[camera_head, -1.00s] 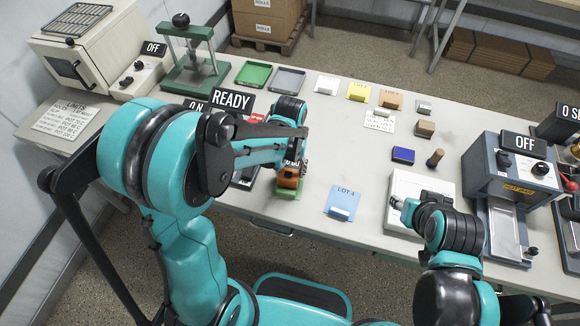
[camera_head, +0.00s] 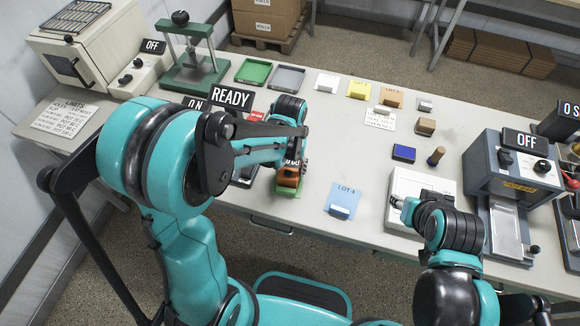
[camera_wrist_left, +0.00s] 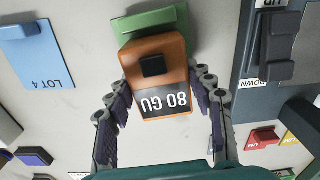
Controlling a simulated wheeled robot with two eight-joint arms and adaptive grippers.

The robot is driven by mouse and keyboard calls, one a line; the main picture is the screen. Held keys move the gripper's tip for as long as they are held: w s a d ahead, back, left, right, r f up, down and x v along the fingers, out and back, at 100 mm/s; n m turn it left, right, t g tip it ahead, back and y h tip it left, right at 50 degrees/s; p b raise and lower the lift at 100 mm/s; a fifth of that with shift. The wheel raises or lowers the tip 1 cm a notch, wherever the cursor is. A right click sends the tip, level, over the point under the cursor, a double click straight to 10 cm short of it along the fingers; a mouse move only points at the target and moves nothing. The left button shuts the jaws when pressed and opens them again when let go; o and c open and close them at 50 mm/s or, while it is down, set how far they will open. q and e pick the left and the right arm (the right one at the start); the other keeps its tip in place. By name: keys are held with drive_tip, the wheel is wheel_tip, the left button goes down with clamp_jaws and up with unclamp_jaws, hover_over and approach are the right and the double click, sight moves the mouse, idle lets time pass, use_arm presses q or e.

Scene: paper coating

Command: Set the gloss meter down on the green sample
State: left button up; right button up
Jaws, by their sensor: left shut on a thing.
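The orange gloss meter (camera_wrist_left: 155,72) has a black button and a display reading 80 GU in the left wrist view. It also shows in the head view (camera_head: 289,178). My left gripper (camera_wrist_left: 163,88) is shut on it, one finger along each side. The green sample (camera_wrist_left: 150,22) shows beyond the meter's far end, and its edge shows under the meter in the head view (camera_head: 287,193). The meter overlaps the sample; I cannot tell whether the two touch. My right gripper (camera_head: 402,205) is over a white box, its fingers too small to read.
A blue LOT 4 card (camera_head: 343,200) lies to the right of the meter. A dark switch device (camera_wrist_left: 275,50) stands close beside the left gripper. Yellow (camera_head: 359,89) and orange (camera_head: 390,98) samples lie further back. The table between is mostly clear.

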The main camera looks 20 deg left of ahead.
use_arm(q)
drive_tip(key=o, duration=1.6)
drive_tip(key=shift+o, duration=0.2)
wheel_tip(320, 180, up, 12)
drive_tip(key=s+a+r+t, duration=0.1)
drive_tip(key=s+a+t, duration=0.1)
drive_tip(key=s, duration=0.3)
drive_tip(key=s+a+t, duration=0.2)
drive_tip(key=s+t, duration=0.3)
drive_tip(key=shift+s+a+r+m, duration=0.15)
drive_tip(key=shift+a+r+m, duration=0.15)
drive_tip(key=shift+a+r, duration=0.05)
